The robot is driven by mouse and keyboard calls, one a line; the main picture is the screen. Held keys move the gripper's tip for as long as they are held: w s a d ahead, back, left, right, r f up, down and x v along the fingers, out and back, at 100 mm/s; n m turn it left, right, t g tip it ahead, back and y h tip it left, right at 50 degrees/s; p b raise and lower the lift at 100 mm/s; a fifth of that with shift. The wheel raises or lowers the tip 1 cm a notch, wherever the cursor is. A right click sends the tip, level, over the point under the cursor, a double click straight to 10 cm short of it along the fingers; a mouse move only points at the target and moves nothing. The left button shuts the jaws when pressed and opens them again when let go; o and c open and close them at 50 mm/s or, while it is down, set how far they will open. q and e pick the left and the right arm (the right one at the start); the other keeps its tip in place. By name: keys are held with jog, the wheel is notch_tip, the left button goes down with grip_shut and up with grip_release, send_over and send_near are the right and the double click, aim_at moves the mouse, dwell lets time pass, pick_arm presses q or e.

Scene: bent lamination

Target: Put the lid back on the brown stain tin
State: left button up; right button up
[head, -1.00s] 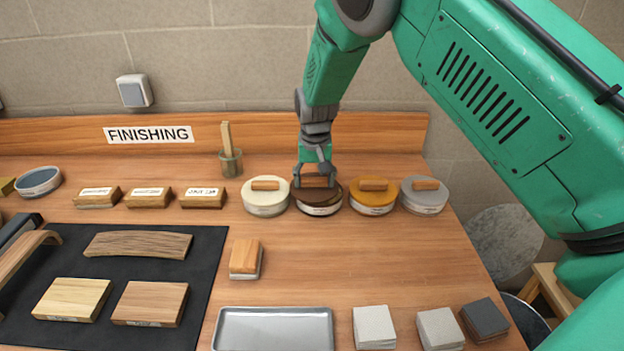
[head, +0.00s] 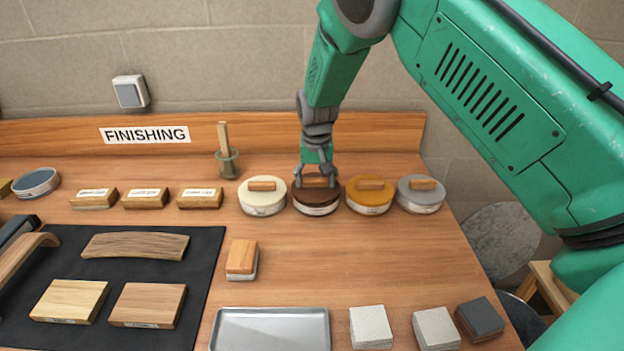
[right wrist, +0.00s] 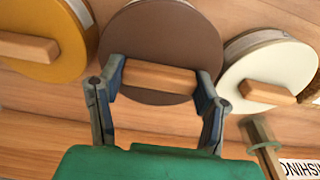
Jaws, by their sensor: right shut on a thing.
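The brown stain tin (head: 317,210) stands in the row of tins at the back of the bench, its pale label facing front. Its dark brown lid (head: 305,197) is on top of it, level and lined up with the rim as far as I can see. My right gripper (head: 317,180) is shut on the lid's wooden handle from above. In the right wrist view, the fingers grip both ends of the handle (right wrist: 158,78) on the round brown lid (right wrist: 160,40). The wrist view hides any small gap under the lid. My left gripper is not in view.
A cream tin (head: 262,200) stands close on the left; an amber tin (head: 369,200) and a grey tin (head: 420,200) stand on the right, all lidded. A brush jar (head: 228,163) is behind.

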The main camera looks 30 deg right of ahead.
jog(key=shift+d+f, duration=0.1)
jog(key=shift+d, duration=0.3)
jog(key=o, duration=0.9)
jog(key=shift+a, duration=0.15)
jog(key=o, duration=0.3)
jog(key=shift+a, duration=0.15)
jog(key=shift+o, duration=0.5)
jog(key=shift+a, duration=0.15)
jog(key=o, duration=0.3)
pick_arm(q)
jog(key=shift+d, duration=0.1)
pick_arm(e)
jog(key=shift+d, duration=0.2)
